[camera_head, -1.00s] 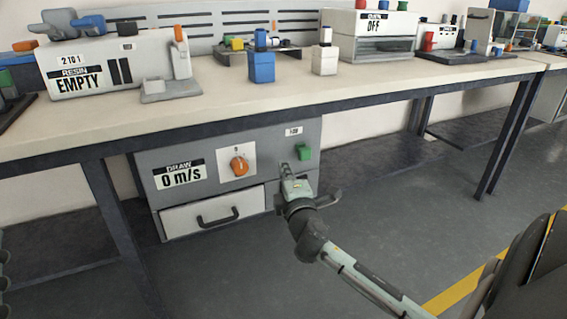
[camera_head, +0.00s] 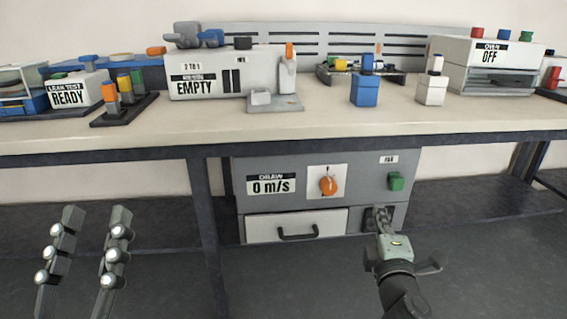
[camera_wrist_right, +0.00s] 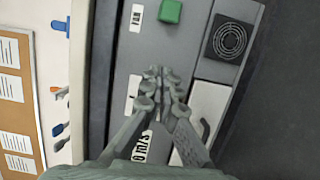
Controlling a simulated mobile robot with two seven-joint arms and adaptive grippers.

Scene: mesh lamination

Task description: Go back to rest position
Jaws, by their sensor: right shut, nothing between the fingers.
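My right gripper (camera_head: 380,218) is shut and empty in front of the grey draw cabinet (camera_head: 226,215), below its green button (camera_head: 396,181). In the right wrist view its fingertips (camera_wrist_right: 162,75) are together, apart from the green button (camera_wrist_right: 171,11). My left gripper (camera_head: 97,218) is at the lower left of the head view, pointing up, with its two fingers spread and nothing between them. The cabinet display (camera_head: 271,184) reads 0 m/s, beside an orange knob (camera_head: 328,185).
The workbench (camera_head: 330,122) stands above the cabinet and carries a resin unit (camera_head: 205,85) reading EMPTY, a leak test box (camera_head: 72,94) reading READY, an oven (camera_head: 490,60) reading OFF, and blue and white blocks. A drawer (camera_head: 262,228) sits below. A bench leg (camera_head: 206,235) stands left.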

